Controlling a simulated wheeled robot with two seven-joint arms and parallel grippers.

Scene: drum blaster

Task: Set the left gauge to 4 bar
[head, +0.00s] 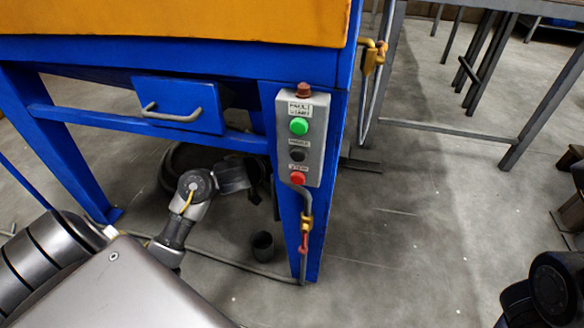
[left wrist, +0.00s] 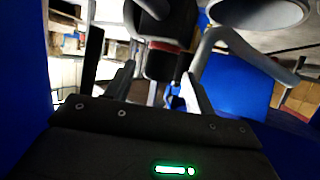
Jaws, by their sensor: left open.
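I cannot make out a gauge with a readable dial in the head view. In the left wrist view a large round rim with a pale face (left wrist: 262,12) is cut off at the top; I cannot tell whether it is a gauge. My left gripper (left wrist: 158,75) is open, with nothing seen between its fingers. A grey curved bar (left wrist: 235,45) passes to the right of the fingers. In the head view my left arm reaches below the blue drawer, and its dark end is hard to make out there. My right gripper is out of view.
The blue machine frame carries a drawer (head: 180,107) with a grey handle (head: 172,115) and a control box (head: 305,138) with green, black and red buttons. A yellow fitting (head: 371,56) sits behind it. A dark cup (head: 263,246) stands on the floor.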

